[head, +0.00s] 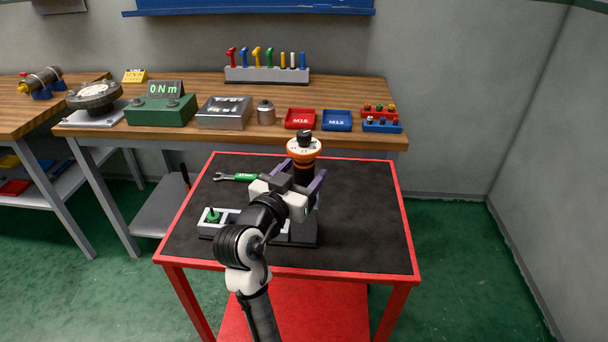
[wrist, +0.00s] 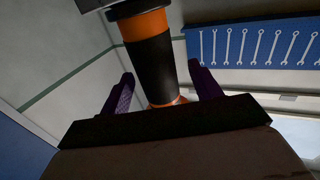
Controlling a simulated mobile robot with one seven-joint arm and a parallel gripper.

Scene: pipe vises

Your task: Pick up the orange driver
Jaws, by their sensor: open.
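The orange driver (head: 304,149) stands upright near the back of the black-topped red cart, with an orange collar, a pale top face with a black knob, and a dark grip below. In the wrist view the driver (wrist: 152,66) shows its black grip between orange bands. My gripper (head: 301,176) is open, with one purple finger on each side of the driver's grip. The driver's lower end is hidden.
A green-handled wrench (head: 240,177) lies left of the driver on the cart (head: 370,220). A grey holder with a green-topped piece (head: 213,215) is at front left, partly behind my arm. The cart's right side is clear. The wooden bench (head: 220,133) stands behind.

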